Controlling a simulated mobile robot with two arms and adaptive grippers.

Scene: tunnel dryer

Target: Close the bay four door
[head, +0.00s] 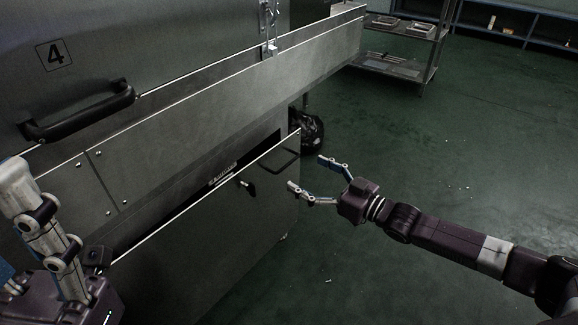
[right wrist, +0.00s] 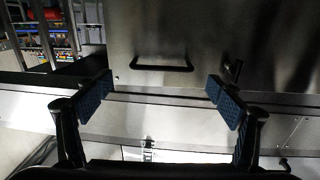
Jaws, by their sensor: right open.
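The metal panel marked 4 (head: 190,45) is at upper left in the head view, with a black bar handle (head: 80,112). It stands above a long sloping ledge (head: 230,97). I cannot tell whether it is fully shut. Below the ledge, a lower metal panel (head: 215,235) stands out from the cabinet with a dark gap behind its top edge. It has a dark loop handle (right wrist: 160,66) and a small black lever (right wrist: 232,70). My right gripper (head: 305,180) is open and empty, just right of this panel. My left gripper (head: 45,235) is partly cut off at lower left; its jaws are unclear.
A metal latch (head: 268,47) is at the marked panel's right edge. A black bag-like object (head: 312,132) lies on the floor beyond the lower panel. A metal rack (head: 405,50) with trays stands at the back. The green floor (head: 480,130) at right is open.

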